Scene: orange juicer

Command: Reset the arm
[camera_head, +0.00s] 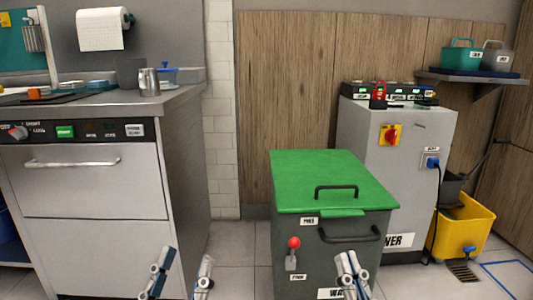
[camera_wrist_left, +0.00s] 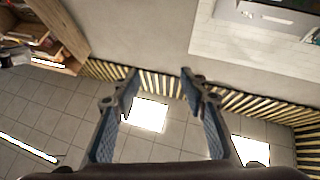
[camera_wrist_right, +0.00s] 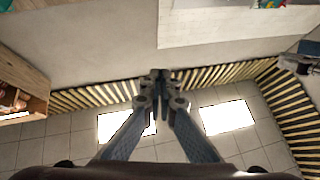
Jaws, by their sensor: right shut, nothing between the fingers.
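My left gripper (camera_head: 184,268) is low in the head view, in front of the grey counter unit. Its two fingers stand apart with nothing between them, as the left wrist view (camera_wrist_left: 160,85) also shows. My right gripper (camera_head: 350,268) is low in the head view, in front of the dark bin. Its fingertips meet in the right wrist view (camera_wrist_right: 160,78), and it holds nothing. Both grippers point upward in the head view. Neither visibly grips any object.
A dark bin with a green lid (camera_head: 325,180) stands ahead at centre right. A grey counter unit (camera_head: 85,185) stands at the left. A grey cabinet (camera_head: 400,150) and a yellow mop bucket (camera_head: 465,228) are at the right. Tiled floor (camera_head: 235,250) shows between the counter and bin.

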